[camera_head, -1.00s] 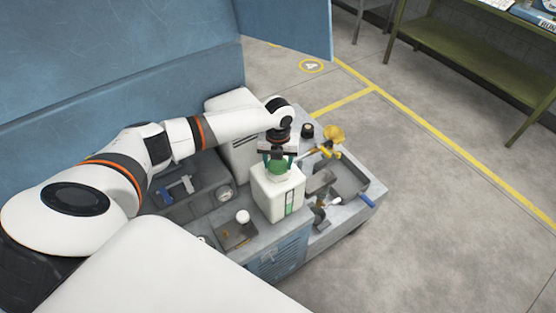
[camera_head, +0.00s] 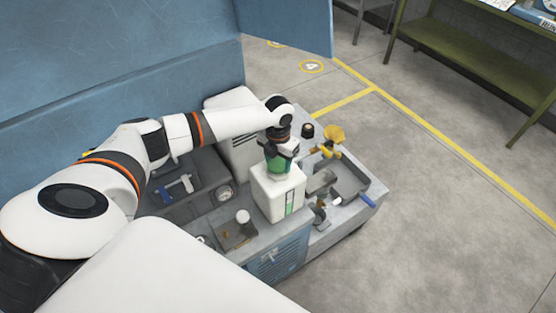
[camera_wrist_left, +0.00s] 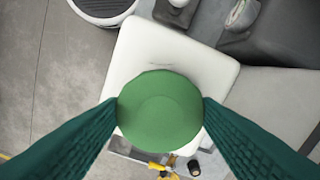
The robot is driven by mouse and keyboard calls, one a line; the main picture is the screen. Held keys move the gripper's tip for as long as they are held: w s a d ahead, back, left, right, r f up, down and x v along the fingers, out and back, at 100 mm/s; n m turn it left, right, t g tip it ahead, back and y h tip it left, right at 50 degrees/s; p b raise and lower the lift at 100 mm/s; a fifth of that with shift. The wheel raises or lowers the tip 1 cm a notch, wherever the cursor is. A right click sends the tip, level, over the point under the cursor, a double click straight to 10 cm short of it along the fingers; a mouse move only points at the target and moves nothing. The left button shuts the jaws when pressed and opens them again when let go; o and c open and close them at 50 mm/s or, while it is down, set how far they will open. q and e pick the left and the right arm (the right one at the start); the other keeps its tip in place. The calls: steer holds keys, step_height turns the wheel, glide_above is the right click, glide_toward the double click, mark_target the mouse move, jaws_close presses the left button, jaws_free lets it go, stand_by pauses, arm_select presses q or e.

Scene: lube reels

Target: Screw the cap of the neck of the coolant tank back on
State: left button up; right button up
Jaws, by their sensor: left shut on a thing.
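The coolant tank (camera_head: 270,198) is a white box-shaped container with a green level strip on its front. It stands upright on the grey cart top, and its white top also shows in the left wrist view (camera_wrist_left: 150,48). The round green cap (camera_wrist_left: 160,110) is over the tank's neck, and it shows below my gripper in the head view (camera_head: 279,164). My left gripper (camera_wrist_left: 160,112) points down and is shut on the cap, one green finger pad on each side. The neck under the cap is hidden. My right gripper is not in view.
The cart top (camera_head: 300,240) holds a yellow funnel (camera_head: 334,136), a small black cap-like item (camera_head: 307,130), a grey tray (camera_head: 352,180) and a white cylinder (camera_head: 243,216). A blue-handled tool (camera_head: 180,186) lies in the left recess. Open floor lies to the right.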

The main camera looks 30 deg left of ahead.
arm_select(q)
steer(key=m, duration=0.2)
steer(key=shift+m, duration=0.4)
steer(key=shift+w+f+m+b, duration=0.15)
steer(key=shift+m+b, duration=0.15)
steer(key=shift+b, duration=0.4)
steer(key=m+b, duration=0.1)
steer(key=b, duration=0.3)
steer(key=shift+r, duration=0.2)
steer(key=o, duration=1.4)
steer(key=shift+o, duration=0.2)
